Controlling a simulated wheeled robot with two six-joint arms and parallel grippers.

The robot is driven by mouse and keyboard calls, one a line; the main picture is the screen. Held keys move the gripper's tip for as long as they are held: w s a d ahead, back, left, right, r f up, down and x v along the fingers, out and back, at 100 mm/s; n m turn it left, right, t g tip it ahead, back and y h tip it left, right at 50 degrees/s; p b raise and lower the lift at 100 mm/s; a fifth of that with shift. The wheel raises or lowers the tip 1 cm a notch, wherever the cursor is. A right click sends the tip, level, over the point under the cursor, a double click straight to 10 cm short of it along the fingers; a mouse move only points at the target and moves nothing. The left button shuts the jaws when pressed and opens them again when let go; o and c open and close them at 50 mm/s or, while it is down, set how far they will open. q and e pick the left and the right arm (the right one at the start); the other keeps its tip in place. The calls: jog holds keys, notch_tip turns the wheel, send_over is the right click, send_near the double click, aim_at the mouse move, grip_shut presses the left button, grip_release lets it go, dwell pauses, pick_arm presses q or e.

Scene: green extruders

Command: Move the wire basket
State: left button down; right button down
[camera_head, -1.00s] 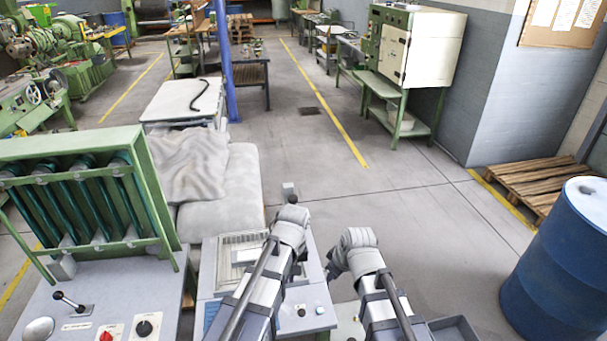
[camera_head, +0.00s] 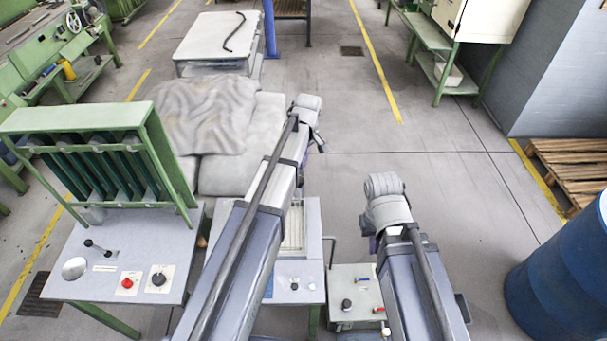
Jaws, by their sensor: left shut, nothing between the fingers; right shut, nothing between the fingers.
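I cannot make out a wire basket for certain. A pale ribbed tray or grille (camera_head: 293,228) lies on the small grey table (camera_head: 312,262), partly hidden behind my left arm. My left arm reaches up the middle of the view and bends at its far end. My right arm stands to the right of it, over the floor, and bends too. The fingers of both grippers are hidden behind and below these bends, so I see neither hold anything.
A green-framed machine (camera_head: 85,125) with a control panel stands at left. A cloth-covered stack (camera_head: 240,140) lies beyond the small table. A low grey box with knobs (camera_head: 352,300) sits between my arms. A blue barrel (camera_head: 565,270) and wooden pallet (camera_head: 575,165) stand right. The middle floor is open.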

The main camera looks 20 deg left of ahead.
aim_at(300, 180)
pick_arm(q)
jog(key=shift+f, duration=0.1)
jog(key=f+b, duration=0.6)
jog(key=b, duration=0.1)
jog(key=shift+w+a+f, duration=0.15)
jog(key=shift+a+f, duration=0.15)
jog(key=shift+f, duration=0.1)
dwell(0.3)
notch_tip(300, 180, down, 9)
jog(key=b, duration=0.9)
jog(key=shift+f, duration=0.2)
jog(key=shift+s+d+r, duration=0.25)
jog(key=shift+s+d, duration=0.2)
jog(key=shift+d, duration=0.2)
jog(key=shift+s+d+r, duration=0.2)
jog(key=shift+s+d, duration=0.2)
jog(key=shift+d, duration=0.2)
